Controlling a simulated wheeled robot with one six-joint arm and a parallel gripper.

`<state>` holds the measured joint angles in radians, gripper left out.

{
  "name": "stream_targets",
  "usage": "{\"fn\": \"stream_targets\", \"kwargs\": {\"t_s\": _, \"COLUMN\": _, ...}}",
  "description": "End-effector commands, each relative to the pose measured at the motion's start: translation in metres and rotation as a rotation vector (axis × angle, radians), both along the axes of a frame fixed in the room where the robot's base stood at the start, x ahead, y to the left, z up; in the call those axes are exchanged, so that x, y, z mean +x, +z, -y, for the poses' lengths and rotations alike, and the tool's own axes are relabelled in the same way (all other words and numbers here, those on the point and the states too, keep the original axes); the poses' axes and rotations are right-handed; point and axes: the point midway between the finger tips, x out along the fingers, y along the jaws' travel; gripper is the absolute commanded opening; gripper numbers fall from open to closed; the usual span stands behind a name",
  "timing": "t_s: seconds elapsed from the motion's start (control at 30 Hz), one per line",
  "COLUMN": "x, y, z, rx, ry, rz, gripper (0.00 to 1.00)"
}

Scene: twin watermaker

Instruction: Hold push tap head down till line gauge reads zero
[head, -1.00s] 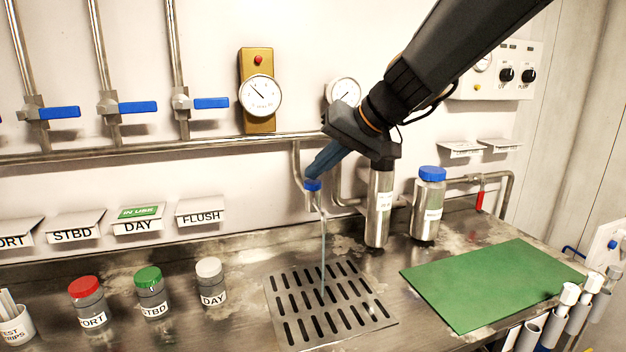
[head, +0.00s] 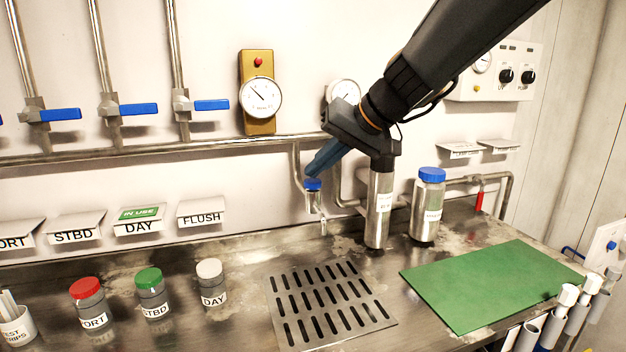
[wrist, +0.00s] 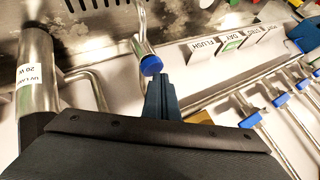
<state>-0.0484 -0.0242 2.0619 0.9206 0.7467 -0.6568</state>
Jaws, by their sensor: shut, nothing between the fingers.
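The push tap has a blue head (head: 313,185) on a steel body below the wall pipe. The head also shows in the wrist view (wrist: 151,65). My gripper (head: 311,172) is shut and empty, its blue fingers slanting down to the tap head. In the wrist view the fingertips (wrist: 159,78) are right beside the head; I cannot tell whether they touch. No long water stream runs from the spout. A round gauge (head: 262,97) on a brass plate has its needle pointing up-left; its figures are too small to read. A second gauge (head: 343,93) is partly hidden by my arm.
A slotted drain (head: 330,305) lies below the tap. A steel cylinder (head: 379,205) and a blue-capped bottle (head: 428,205) stand right of it, near a green mat (head: 490,285). Capped sample jars (head: 152,293) stand left. Blue-handled valves (head: 137,108) line the wall.

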Motion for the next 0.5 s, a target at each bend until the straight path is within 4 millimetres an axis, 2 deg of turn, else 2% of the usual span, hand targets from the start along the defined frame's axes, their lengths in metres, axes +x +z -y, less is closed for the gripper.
{"fn": "stream_targets", "kwargs": {"t_s": 0.17, "x": 0.0, "y": 0.0103, "z": 0.0, "rx": -0.001, "ry": 0.001, "rz": 0.002, "gripper": 0.0}}
{"fn": "stream_targets", "kwargs": {"t_s": 0.5, "x": 0.0002, "y": 0.0111, "z": 0.0, "rx": 0.0, "ry": 0.0, "rz": 0.001, "gripper": 0.0}}
